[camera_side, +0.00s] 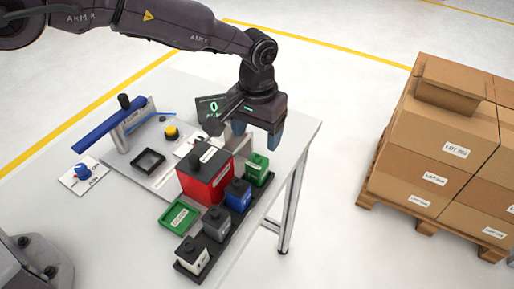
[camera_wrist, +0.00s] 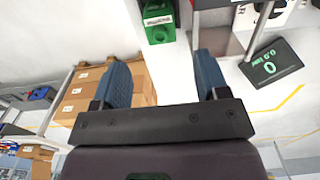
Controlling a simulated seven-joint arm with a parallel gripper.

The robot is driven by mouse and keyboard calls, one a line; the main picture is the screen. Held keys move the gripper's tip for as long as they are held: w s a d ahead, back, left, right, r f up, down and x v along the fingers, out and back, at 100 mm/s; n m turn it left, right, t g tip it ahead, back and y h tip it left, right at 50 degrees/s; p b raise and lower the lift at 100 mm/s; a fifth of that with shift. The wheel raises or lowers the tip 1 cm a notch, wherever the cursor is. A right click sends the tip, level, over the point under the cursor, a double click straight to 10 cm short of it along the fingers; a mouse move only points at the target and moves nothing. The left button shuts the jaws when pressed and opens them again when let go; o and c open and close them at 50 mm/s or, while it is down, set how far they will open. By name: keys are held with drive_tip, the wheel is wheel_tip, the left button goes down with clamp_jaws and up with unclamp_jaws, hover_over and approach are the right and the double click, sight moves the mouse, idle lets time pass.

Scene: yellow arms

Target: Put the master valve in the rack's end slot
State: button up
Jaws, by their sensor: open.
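A large red block (camera_side: 207,181) with a dark knob and a white label stands beside the rack in the side view. The labels are too small to read, so I cannot confirm which piece is the master valve. The dark rack (camera_side: 228,243) runs along the table edge. It carries a white block (camera_side: 192,257), a grey block (camera_side: 215,227), a blue block (camera_side: 238,197) and a green block (camera_side: 257,171) at its far end. My gripper (camera_side: 256,136) is open and empty, above and behind the green block. In the wrist view the green block (camera_wrist: 158,22) lies beyond my open fingers (camera_wrist: 163,80).
A green tray (camera_side: 179,217) lies beside the rack. A black square frame (camera_side: 148,161), a yellow button (camera_side: 171,131), a blue-topped stand (camera_side: 110,128) and a blue knob (camera_side: 81,172) are on the table. A display (camera_wrist: 269,64) stands near my gripper. Stacked cartons (camera_side: 440,135) are off the table.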

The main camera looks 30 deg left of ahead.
drive_tip(key=shift+r, duration=0.75)
drive_tip(key=s+a+r+t, duration=0.1)
drive_tip(key=s+a+r, duration=0.4)
drive_tip(key=a+r, duration=0.4)
drive_tip(key=s+a+r+t, duration=0.2)
drive_tip(key=s+a+r, duration=0.35)
drive_tip(key=r, duration=0.55)
drive_tip(key=s+a+t, duration=0.1)
drive_tip(key=s+a, duration=0.4)
drive_tip(key=s, duration=0.3)
drive_tip(key=s+a+t, duration=0.1)
drive_tip(key=s+a, duration=0.4)
drive_tip(key=s, duration=0.4)
drive_tip(key=shift+s+r+t, duration=0.2)
drive_tip(key=shift+r+t, duration=0.1)
